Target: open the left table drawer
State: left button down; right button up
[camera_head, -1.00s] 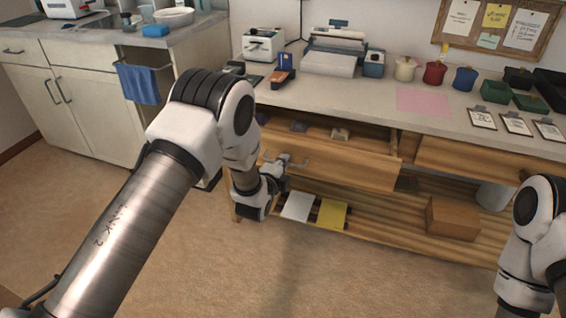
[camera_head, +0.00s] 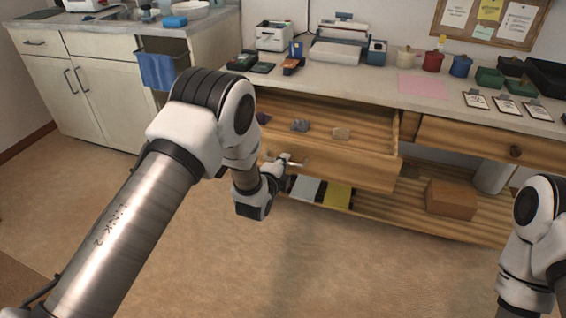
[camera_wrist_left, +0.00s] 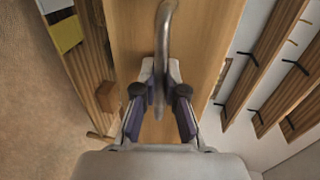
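The left table drawer (camera_head: 335,168) is pulled well out from under the worktop, and its wooden inside shows in the head view. Its curved metal handle (camera_wrist_left: 164,40) runs between the fingers of my left gripper (camera_wrist_left: 161,88) in the left wrist view. The fingers are closed in on the handle from both sides. In the head view my left gripper (camera_head: 283,171) is at the drawer front, partly hidden by its own wrist. My right arm shows at the lower right, but its gripper is out of the picture.
Small objects (camera_head: 300,125) lie inside the drawer. A cardboard box (camera_head: 450,198) and a yellow folder (camera_head: 338,194) lie on the lower shelf. The floor in front is clear.

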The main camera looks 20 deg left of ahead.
pick_arm(q)
jog(key=c, duration=1.2)
grip_release()
jog(key=v, duration=1.2)
